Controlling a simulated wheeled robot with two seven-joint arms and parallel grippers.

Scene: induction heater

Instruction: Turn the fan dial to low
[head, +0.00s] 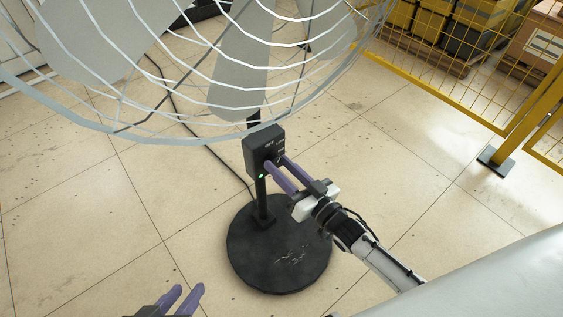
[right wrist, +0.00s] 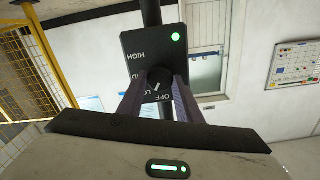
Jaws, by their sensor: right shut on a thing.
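The fan's black control box (head: 263,150) sits on the stand pole below the large wire cage. In the right wrist view, the black dial (right wrist: 159,84) shows on the box's face, with printed HIGH, OFF and partly covered labels around it. A white mark shows on the dial; I cannot tell its setting surely. My right gripper (head: 276,163) is shut on the dial, its purple fingers (right wrist: 159,90) on either side of it. A green light (right wrist: 175,37) glows on the box. My left gripper (head: 188,288) is at the bottom edge, its fingers apart and empty.
The fan's round black base (head: 255,260) stands on the tiled floor. The grey fan cage (head: 190,130) spreads above the box. A yellow mesh fence (head: 440,70) with stacked boxes behind it is at the upper right. Floor around the base is clear except for a cable.

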